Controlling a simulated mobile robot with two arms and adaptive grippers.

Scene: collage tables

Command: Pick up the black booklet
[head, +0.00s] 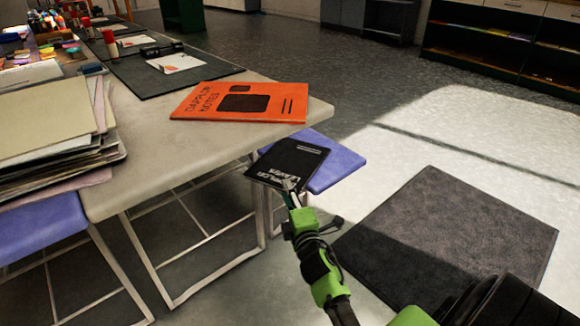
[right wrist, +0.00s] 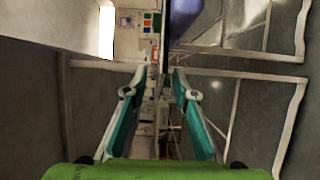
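The black booklet (head: 290,158) with pale lettering lies on the blue-purple stool seat (head: 338,168), its near left part reaching past the seat's edge. My right gripper (head: 290,185) is at the booklet's near edge, its tips overlapping that edge in the head view. In the right wrist view, its two teal fingers (right wrist: 160,80) stand apart with a gap between the tips. A thin dark strip shows beyond the gap; I cannot tell whether the booklet's edge is between the fingers. My left gripper is out of view.
An orange booklet (head: 240,102) lies on the pale table (head: 170,150) beside the stool. Stacked folders (head: 50,125) are at the table's left. A dark mat (head: 450,235) lies on the floor at right. Table legs stand left of my right gripper.

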